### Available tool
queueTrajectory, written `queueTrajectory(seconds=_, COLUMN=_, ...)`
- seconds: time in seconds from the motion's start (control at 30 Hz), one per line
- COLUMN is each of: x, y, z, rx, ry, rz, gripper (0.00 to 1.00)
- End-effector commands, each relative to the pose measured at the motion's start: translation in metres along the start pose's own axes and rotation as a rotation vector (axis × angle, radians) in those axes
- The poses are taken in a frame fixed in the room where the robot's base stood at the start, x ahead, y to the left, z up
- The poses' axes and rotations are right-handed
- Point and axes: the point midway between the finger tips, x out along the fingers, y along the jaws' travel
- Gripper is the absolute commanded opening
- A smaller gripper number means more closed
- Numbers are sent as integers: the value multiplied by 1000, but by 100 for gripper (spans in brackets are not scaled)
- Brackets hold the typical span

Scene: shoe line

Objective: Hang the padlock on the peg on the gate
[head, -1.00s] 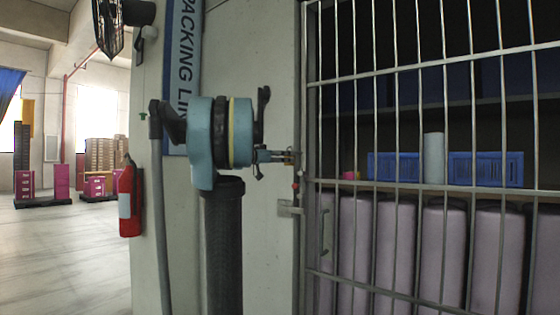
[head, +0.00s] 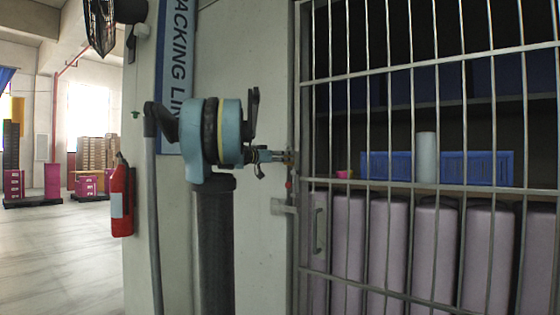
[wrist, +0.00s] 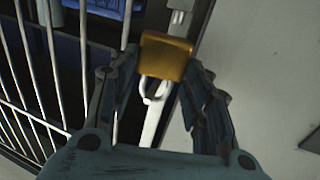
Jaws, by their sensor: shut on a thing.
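The padlock (wrist: 165,57) has a brass-gold body and a pale shackle (wrist: 155,90). In the wrist view its body lies between the fingertips of my gripper (wrist: 161,66), which is shut on it. The shackle points back toward the palm in that picture. In the head view my gripper (head: 284,157) is at the left edge of the barred gate (head: 303,95), and the padlock is too small to make out clearly. A small red piece (head: 289,184) shows just below the gripper on the gate's edge. I cannot clearly tell which part is the peg.
A grey latch (head: 284,207) is below the gripper at the gate's edge. Behind the bars are blue crates (head: 480,167), a pale cylinder (head: 426,157) and several mauve upright forms (head: 433,250). A fire extinguisher (head: 121,200) hangs at left. Open floor lies far left.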

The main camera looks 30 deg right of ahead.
Motion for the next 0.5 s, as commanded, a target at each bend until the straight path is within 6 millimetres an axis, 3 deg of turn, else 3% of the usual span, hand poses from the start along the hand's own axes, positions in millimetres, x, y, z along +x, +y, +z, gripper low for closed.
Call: queueTrajectory(seconds=0.5, x=20, y=-5, z=7, rx=0, ry=0, rz=1, gripper=14)
